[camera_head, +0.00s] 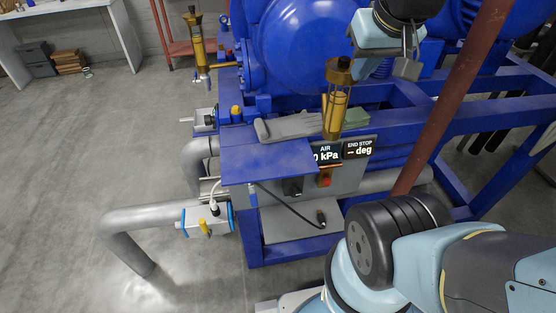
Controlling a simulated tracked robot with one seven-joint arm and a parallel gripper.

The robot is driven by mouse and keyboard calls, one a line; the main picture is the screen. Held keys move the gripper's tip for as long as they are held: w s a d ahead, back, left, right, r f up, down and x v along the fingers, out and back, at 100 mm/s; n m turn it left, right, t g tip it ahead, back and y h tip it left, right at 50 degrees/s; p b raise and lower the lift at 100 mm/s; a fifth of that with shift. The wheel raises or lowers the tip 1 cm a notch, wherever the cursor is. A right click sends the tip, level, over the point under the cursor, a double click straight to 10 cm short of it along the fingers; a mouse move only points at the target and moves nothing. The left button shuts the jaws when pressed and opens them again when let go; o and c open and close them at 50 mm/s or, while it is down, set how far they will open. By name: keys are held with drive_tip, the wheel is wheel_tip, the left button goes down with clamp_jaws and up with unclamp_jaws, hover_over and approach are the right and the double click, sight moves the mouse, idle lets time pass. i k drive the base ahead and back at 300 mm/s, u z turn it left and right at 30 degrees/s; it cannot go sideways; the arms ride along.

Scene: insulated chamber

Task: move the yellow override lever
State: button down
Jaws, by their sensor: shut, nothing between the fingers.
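A small yellow lever (205,229) shows on the front of a grey valve actuator box (207,217) with blue end caps, on the grey pipe at lower left. It seems to hang downward; its exact angle is too small to tell. My gripper (407,67) is at the upper right, in front of the blue machine. It is shut and empty, well above and to the right of the yellow lever, touching nothing that I can make out.
A blue bench frame (270,160) carries grey gloves (290,127), a brass sight-glass column (337,105) and lit displays reading AIR and END STOP (359,149). A black cable (290,208) hangs below. A red-brown post (450,95) stands near my arm. Floor at left is clear.

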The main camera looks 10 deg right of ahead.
sight(203, 222)
drive_tip(key=u, duration=1.25)
drive_tip(key=k, duration=0.75)
drive_tip(key=u, duration=0.5)
drive_tip(key=i, duration=0.5)
